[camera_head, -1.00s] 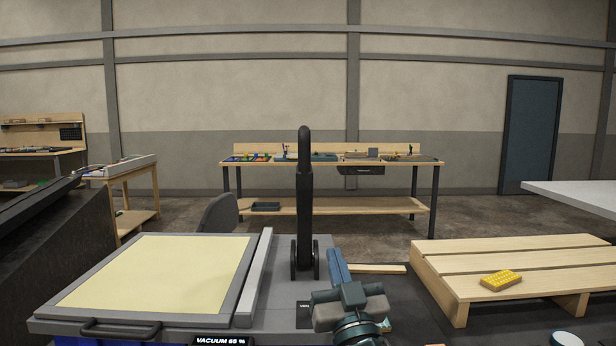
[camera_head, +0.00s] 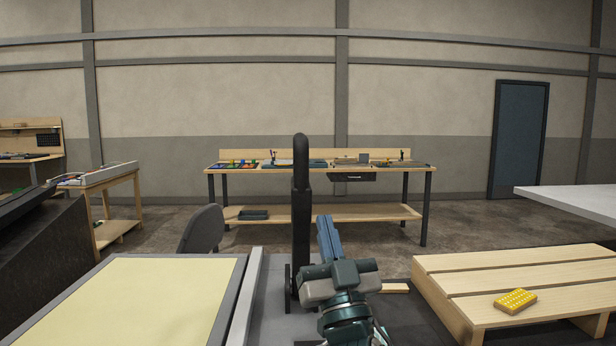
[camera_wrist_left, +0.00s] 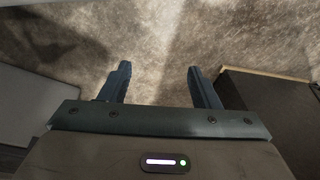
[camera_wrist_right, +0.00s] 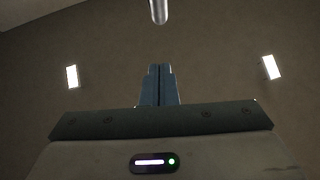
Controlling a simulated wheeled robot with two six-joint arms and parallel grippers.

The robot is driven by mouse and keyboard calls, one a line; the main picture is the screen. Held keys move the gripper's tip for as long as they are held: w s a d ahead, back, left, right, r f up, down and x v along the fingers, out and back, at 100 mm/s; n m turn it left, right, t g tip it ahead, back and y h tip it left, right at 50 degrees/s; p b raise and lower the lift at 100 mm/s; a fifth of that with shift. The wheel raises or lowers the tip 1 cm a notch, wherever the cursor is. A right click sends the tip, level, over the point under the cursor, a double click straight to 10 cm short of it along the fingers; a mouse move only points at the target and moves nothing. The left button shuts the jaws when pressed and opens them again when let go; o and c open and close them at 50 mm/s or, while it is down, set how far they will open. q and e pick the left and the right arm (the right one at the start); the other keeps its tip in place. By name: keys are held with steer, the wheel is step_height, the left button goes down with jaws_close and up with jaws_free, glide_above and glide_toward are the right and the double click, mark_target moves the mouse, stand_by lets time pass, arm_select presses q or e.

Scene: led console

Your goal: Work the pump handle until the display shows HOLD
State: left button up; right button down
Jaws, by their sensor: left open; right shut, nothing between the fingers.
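The black pump handle (camera_head: 301,200) stands upright behind the right edge of the yellow-topped panel (camera_head: 125,300). My right gripper (camera_head: 324,218) is shut and empty, fingers pointing up, just right of the handle's lower part in the picture. I cannot tell whether they touch. In the right wrist view its closed fingers (camera_wrist_right: 159,68) point toward a pale rounded rod end (camera_wrist_right: 159,10), which I cannot identify. My left gripper (camera_wrist_left: 158,82) is open and empty above bare floor in the left wrist view, outside the head view. The display is out of view.
A slatted wooden platform (camera_head: 520,275) with a yellow block (camera_head: 515,300) on it is at the right. A pale tabletop edge (camera_head: 575,200) juts in above it. A dark sloped console (camera_head: 40,245) is at the left. A workbench (camera_head: 320,167) stands by the back wall.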

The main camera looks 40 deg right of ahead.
mark_target(305, 159)
arm_select(q)
steer(key=s+a+f+p, duration=0.1)
steer(key=s+f+p, duration=0.3)
steer(key=s+f, duration=0.3)
steer(key=shift+s+a+f+g+p, duration=0.2)
steer(key=shift+f+g+p, duration=0.15)
steer(key=shift+f, duration=2.5)
arm_select(e)
steer(key=shift+w+d+f+x, duration=0.15)
steer(key=shift+w+f+x, duration=0.2)
steer(key=shift+x, duration=1.8)
steer(key=shift+w+d+f+x, duration=0.1)
steer(key=shift+w+f+x, duration=0.3)
steer(key=shift+x, duration=1.75)
steer(key=shift+w+d+f+x, duration=0.15)
steer(key=shift+w+f+x, duration=0.2)
steer(key=shift+x, duration=1.8)
steer(key=shift+s, duration=0.15)
arm_select(q)
steer(key=shift+w, duration=0.1)
